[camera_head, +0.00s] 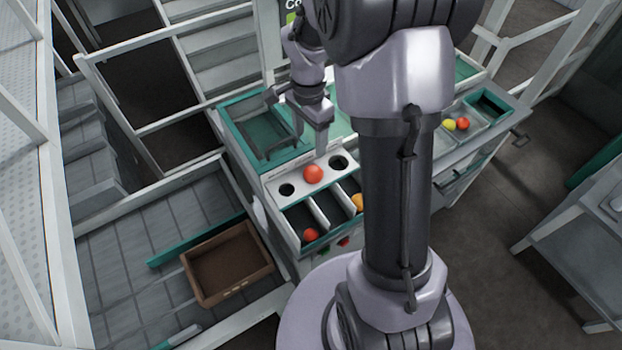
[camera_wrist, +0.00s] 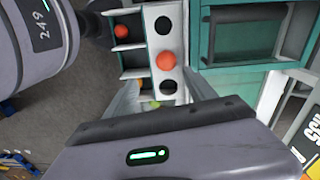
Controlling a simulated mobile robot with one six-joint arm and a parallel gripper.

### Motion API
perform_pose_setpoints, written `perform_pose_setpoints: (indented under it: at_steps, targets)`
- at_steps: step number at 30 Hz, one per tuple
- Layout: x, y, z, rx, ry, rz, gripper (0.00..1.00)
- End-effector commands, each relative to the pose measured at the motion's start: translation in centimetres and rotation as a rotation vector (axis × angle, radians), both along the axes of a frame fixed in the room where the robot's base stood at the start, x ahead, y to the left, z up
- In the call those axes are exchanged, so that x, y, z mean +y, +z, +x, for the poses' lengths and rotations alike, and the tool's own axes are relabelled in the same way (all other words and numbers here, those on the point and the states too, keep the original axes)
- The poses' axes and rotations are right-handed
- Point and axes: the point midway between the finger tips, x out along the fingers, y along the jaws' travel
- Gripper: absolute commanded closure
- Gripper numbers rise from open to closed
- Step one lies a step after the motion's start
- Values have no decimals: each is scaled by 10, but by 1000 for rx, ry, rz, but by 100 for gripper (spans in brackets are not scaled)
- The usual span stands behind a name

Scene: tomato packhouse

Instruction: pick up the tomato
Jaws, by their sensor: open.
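A red tomato (camera_head: 313,174) sits at the middle position of a white panel (camera_head: 290,175), between two dark round holes. In the wrist view the same tomato (camera_wrist: 166,61) is ahead of my gripper (camera_wrist: 165,92), roughly between the lines of its two fingers. My gripper (camera_head: 297,125) also shows in the head view, behind and above the panel. Its fingers are spread apart with nothing between them, and they do not touch the tomato. My arm hides part of the panel's right side and the bins there.
Below the panel, divided bins (camera_head: 330,206) hold another red tomato (camera_head: 310,235) and an orange one (camera_head: 357,202). A teal-edged tray (camera_head: 240,112) lies behind. A brown crate (camera_head: 228,262) stands lower left. Yellow and red fruit sit in a tray (camera_head: 470,132) at right.

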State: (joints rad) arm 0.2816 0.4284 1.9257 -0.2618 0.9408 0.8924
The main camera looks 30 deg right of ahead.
Motion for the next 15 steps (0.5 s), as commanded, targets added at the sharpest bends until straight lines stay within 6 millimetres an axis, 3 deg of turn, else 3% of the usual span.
perform_pose_setpoints:
  at_steps: [1,6,15]
  targets:
    - [0,-23,-2,8,2,2,36]
    - [-1,-74,-2,6,4,1,36]
    - [-4,-121,-1,4,4,0,36]
